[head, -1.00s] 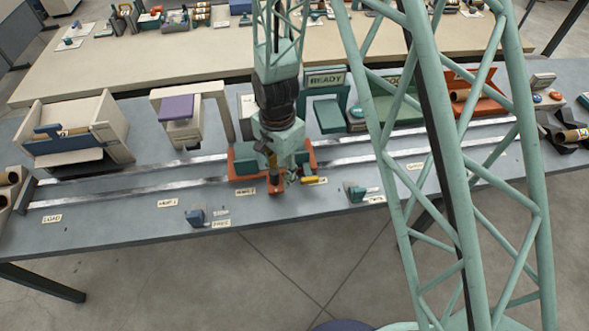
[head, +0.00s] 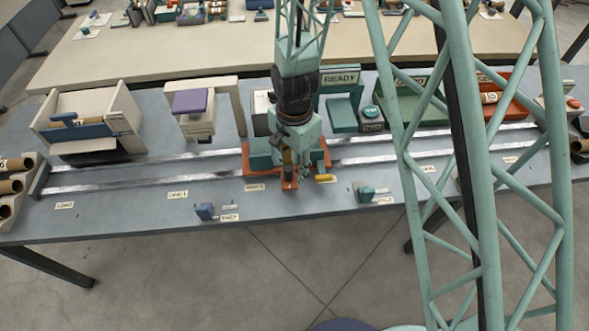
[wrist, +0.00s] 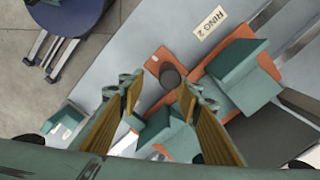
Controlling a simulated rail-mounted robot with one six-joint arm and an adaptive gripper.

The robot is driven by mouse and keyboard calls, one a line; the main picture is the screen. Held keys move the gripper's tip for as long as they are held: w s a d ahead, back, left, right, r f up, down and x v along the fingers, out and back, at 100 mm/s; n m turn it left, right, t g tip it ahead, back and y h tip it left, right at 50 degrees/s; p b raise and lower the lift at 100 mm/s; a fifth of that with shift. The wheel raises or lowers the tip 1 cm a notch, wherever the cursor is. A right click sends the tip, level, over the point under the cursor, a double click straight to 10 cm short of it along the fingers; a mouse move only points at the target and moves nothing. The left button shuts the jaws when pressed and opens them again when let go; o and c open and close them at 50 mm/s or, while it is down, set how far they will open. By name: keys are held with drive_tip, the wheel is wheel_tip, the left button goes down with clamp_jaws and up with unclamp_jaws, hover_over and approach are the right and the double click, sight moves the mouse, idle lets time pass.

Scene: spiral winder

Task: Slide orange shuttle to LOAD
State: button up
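The orange shuttle (head: 289,184) carries teal blocks and sits on the two metal rails beside the RING 2 label, right of the middle of the rail's left half. In the wrist view its orange plate (wrist: 208,83) has a tab with a dark round knob (wrist: 172,75). My gripper (head: 289,165) is over the shuttle's front side. In the wrist view my gripper (wrist: 160,92) is open, its yellow-padded fingers on either side of the knob's near side. I cannot tell whether they touch it. The LOAD label (head: 65,205) lies at the left end of the rails.
Behind the rails stand a cream bin (head: 123,122), a cream arch with a purple block (head: 190,101) and the teal READY stand (head: 341,80). A blue block (head: 205,211) and a teal block (head: 365,194) lie in front. The rails left of the shuttle look clear.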

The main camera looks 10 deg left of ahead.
wheel_tip(320, 180, up, 15)
drive_tip(key=p, duration=0.6)
idle(2.4)
drive_tip(key=shift+f, duration=0.2)
idle(0.7)
drive_tip(key=n+b, duration=0.2)
drive_tip(key=b, duration=0.1)
drive_tip(key=a+f+n+b, duration=0.1)
drive_tip(key=n+b, duration=0.1)
drive_tip(key=f+n+b, duration=0.1)
drive_tip(key=n+b, duration=0.2)
drive_tip(key=shift+s+a+b, duration=0.3)
drive_tip(key=shift+s+a, duration=0.05)
drive_tip(key=shift+a, duration=0.05)
drive_tip(key=shift+f, duration=0.1)
drive_tip(key=shift+f+b, duration=0.75)
drive_tip(key=shift+f, duration=6.05)
